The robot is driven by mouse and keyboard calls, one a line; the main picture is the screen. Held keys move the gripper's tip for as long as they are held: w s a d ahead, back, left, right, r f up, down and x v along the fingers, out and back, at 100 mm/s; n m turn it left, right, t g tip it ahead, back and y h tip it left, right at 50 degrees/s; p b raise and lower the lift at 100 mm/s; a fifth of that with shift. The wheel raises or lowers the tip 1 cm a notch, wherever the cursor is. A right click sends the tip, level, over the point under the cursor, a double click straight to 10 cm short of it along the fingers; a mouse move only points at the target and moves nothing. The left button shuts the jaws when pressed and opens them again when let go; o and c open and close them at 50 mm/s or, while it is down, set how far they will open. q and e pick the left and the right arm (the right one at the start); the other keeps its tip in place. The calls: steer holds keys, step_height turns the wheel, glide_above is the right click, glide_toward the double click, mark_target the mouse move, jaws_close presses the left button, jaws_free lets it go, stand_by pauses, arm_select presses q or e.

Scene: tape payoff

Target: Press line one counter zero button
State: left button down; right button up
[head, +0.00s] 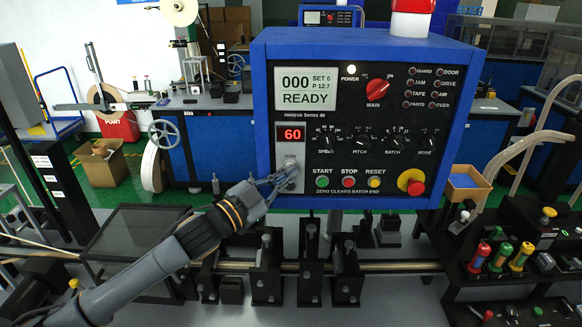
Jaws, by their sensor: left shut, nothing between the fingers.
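A blue-framed control panel (340,75) stands in front of me. Its screen (307,90) reads 000, SET 6, P 12.7 and READY. A red display (291,134) shows 60. Below it is a light plate labelled ZERO with a round metal button (291,168), partly covered by my gripper. My left gripper (288,176) comes in from the lower left, shut and empty, with its fingertips at the button. I cannot tell whether they touch it. My right gripper is not in view.
Green START (322,181), red STOP (348,182) and yellow RESET (374,182) buttons sit just right of the fingertips. A red emergency stop (415,187) is farther right. Black clamps on a rail (400,267) stand below the panel. Coloured-handled tools (500,257) are at right.

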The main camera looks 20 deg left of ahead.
arm_select(q)
steer(key=s+d, duration=0.1)
steer(key=s, duration=0.4)
steer(key=shift+s+d, duration=0.35)
steer(key=shift+s, duration=0.05)
stand_by(0.7)
